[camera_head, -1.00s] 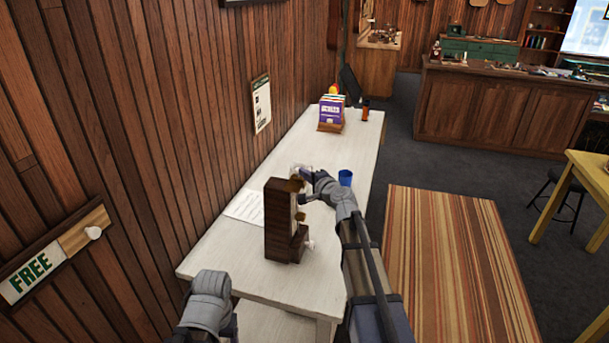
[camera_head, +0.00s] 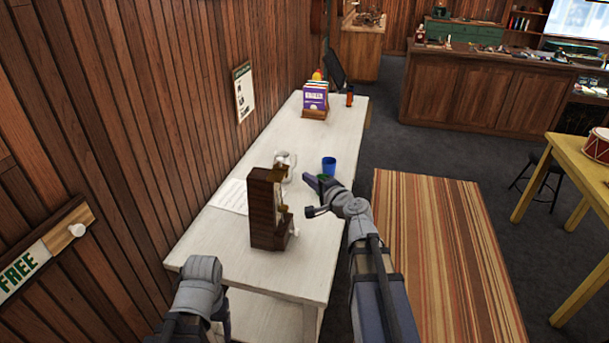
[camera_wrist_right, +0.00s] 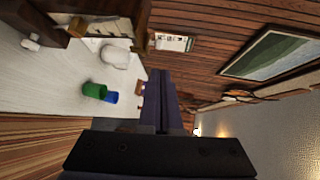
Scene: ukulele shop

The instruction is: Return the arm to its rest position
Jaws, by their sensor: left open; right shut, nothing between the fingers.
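My right gripper (camera_head: 311,183) is shut and empty. It is raised above the right edge of the white table (camera_head: 240,262), near the blue cup. Its closed fingers (camera_wrist_right: 163,100) also show in the right wrist view, touching nothing. My left gripper (camera_head: 222,318) is low at the table's near left corner. Its grey wrist shows, but its fingers are mostly hidden.
A brown wooden metronome-like object (camera_head: 262,215) stands on the table near a white pitcher (camera_head: 284,163). A blue cup (camera_head: 329,167) and a green cup (camera_wrist_right: 95,91) stand close together. A yellow table (camera_head: 558,190) is right; the striped rug (camera_head: 440,250) is clear.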

